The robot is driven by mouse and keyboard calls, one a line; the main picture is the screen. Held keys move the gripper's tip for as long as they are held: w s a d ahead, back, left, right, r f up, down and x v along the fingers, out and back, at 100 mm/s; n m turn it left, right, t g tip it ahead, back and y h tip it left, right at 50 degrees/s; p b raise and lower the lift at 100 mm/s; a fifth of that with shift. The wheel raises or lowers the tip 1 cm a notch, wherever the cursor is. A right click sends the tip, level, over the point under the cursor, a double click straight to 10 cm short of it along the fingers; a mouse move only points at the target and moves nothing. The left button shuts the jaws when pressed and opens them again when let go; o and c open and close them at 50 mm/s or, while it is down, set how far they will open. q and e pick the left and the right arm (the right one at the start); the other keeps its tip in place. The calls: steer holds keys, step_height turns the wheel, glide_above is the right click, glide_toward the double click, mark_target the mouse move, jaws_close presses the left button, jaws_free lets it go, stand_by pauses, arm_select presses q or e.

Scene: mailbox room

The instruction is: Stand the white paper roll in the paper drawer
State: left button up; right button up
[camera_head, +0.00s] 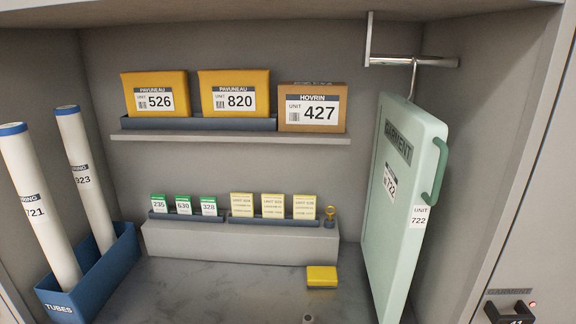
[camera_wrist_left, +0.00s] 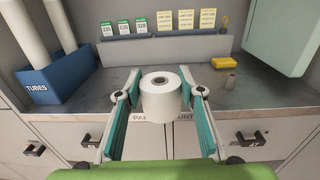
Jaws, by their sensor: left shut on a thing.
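The white paper roll (camera_wrist_left: 162,103) is upright in the left wrist view, with its dark core hole facing up. My left gripper (camera_wrist_left: 161,85) is shut on it, one teal-padded finger on each side. The roll is in front of the counter's front edge and hides part of the lettering there. That label reads "PA" (camera_wrist_left: 138,116) on the left and "UNT" on the right of the roll. I cannot tell whether a drawer there is open. The head view shows neither gripper nor the roll. My right gripper is in no view.
A blue tubes bin (camera_head: 118,262) holds two long tubes at left. A green garment case (camera_head: 395,215) hangs at right. Cabinet fronts with dark handles (camera_wrist_left: 36,149) lie below.

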arm_select(q)
steer(key=w+a+r+n+y, duration=0.1)
steer(key=w+a+y, duration=0.1)
steer(key=w, duration=0.7)
steer(key=shift+w+a+n+y, duration=0.15)
steer(key=shift+a+n+y, duration=0.15)
steer(key=shift+a, duration=0.3)
steer(key=w+d+f, duration=0.1)
steer(key=w+f, duration=0.2)
steer(key=w, duration=0.1)
steer(key=w+d+f+b, duration=0.1)
steer(key=w+d+f, duration=0.1)
steer(key=w+f, duration=0.1)
steer(key=w+d+f+b, duration=0.1)
steer(key=w+d+f, duration=0.1)
steer(key=w, duration=0.2)
steer(key=shift+w+f, duration=0.4)
steer(key=shift+w+d+f, duration=0.1)
steer(key=shift+w+f, duration=0.05)
steer(key=shift+f, duration=0.05)
steer(key=f, duration=0.1)
steer(key=f+b, duration=0.1)
steer(key=f, duration=0.1)
steer(key=shift+w+d+b, duration=0.2)
steer(key=shift+w+b, duration=0.1)
steer(key=shift+w, duration=0.05)
steer(key=shift+f, duration=0.25)
